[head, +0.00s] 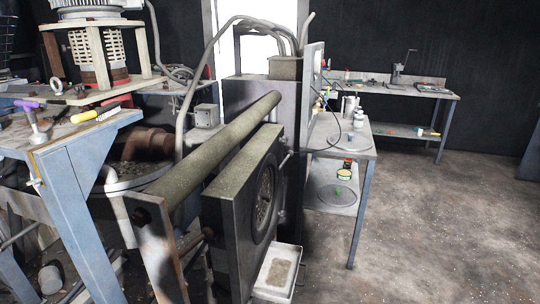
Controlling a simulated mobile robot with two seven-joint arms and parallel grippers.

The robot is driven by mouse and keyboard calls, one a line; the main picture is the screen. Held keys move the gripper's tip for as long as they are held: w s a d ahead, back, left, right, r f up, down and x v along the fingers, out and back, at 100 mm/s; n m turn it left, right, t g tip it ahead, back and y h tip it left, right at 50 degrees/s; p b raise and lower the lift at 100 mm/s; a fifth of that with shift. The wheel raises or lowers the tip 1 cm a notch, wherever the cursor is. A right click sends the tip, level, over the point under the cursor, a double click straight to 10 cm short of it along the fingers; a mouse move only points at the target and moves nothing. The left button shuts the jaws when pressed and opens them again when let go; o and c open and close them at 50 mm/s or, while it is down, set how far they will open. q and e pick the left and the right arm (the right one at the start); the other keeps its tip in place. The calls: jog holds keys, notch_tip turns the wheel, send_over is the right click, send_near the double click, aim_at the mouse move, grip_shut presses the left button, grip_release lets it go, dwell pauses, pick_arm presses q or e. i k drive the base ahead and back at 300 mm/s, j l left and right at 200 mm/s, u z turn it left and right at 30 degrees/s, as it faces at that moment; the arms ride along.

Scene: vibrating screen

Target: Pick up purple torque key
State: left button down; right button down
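The purple torque key (28,105) is at the left edge of the head view, on the blue-legged workbench (65,150). Its purple handle lies roughly crosswise, and a grey shaft runs down from it towards the bench's front edge. I cannot tell whether it stands upright or leans. Neither my left nor my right gripper shows in the head view.
A yellow-handled brush (95,113) and an eye bolt (57,86) lie near the key. A wooden frame (98,62) stands behind them. A large machine with a thick pipe (215,152) fills the middle. The floor (440,220) at right is clear.

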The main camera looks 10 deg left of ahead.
aim_at(38, 137)
jog(key=u, duration=1.3)
